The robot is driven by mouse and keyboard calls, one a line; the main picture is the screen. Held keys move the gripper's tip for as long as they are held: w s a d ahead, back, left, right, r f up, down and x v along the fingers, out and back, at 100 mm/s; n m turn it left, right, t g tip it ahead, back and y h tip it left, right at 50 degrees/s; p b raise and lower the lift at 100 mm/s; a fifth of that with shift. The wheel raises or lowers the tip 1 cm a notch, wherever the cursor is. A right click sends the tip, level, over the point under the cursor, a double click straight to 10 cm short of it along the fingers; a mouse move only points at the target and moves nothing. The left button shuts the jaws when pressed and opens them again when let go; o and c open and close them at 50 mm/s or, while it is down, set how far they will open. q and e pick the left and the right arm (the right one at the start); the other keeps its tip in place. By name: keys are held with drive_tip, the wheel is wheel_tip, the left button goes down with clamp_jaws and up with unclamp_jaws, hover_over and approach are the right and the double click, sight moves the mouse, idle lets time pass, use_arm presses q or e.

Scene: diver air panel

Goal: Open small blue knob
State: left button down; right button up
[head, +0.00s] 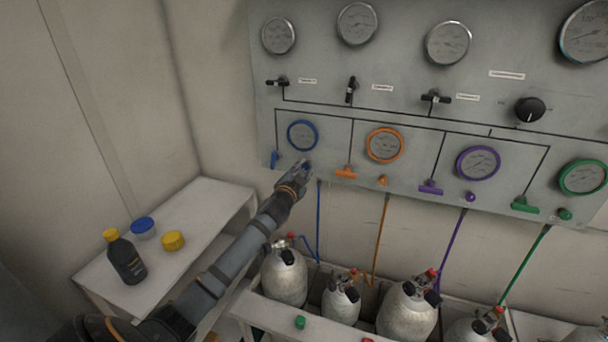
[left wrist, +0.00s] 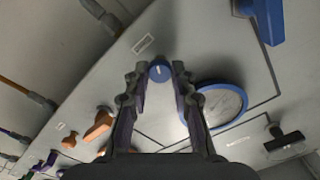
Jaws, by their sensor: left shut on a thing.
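The small blue knob (left wrist: 160,72) is on the grey panel, between the two fingertips of my left gripper (left wrist: 158,74) in the left wrist view. A white line shows on its face. In the head view my left gripper (head: 298,172) reaches the panel's lower left, below the blue-ringed gauge (head: 302,135), and mostly hides the knob. The gripper is shut on the knob. A larger blue valve handle (head: 274,159) stands to the left of the gripper, pointing roughly up and down. My right gripper is not in view.
Orange (head: 346,172), purple (head: 430,187) and green (head: 524,205) handles sit further right on the panel (head: 330,95). Gas cylinders (head: 285,280) stand below, with coloured hoses. A white side table (head: 190,215) at left holds a black bottle (head: 126,258) and blue and yellow lids.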

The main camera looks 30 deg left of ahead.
use_arm(q)
drive_tip(key=shift+f+n+b, duration=0.2)
drive_tip(key=shift+n+b, duration=0.25)
drive_tip(key=shift+n, duration=0.55)
drive_tip(key=c, duration=1.1)
unclamp_jaws()
drive_tip(key=shift+r, duration=0.15)
drive_tip(key=v, duration=1.2)
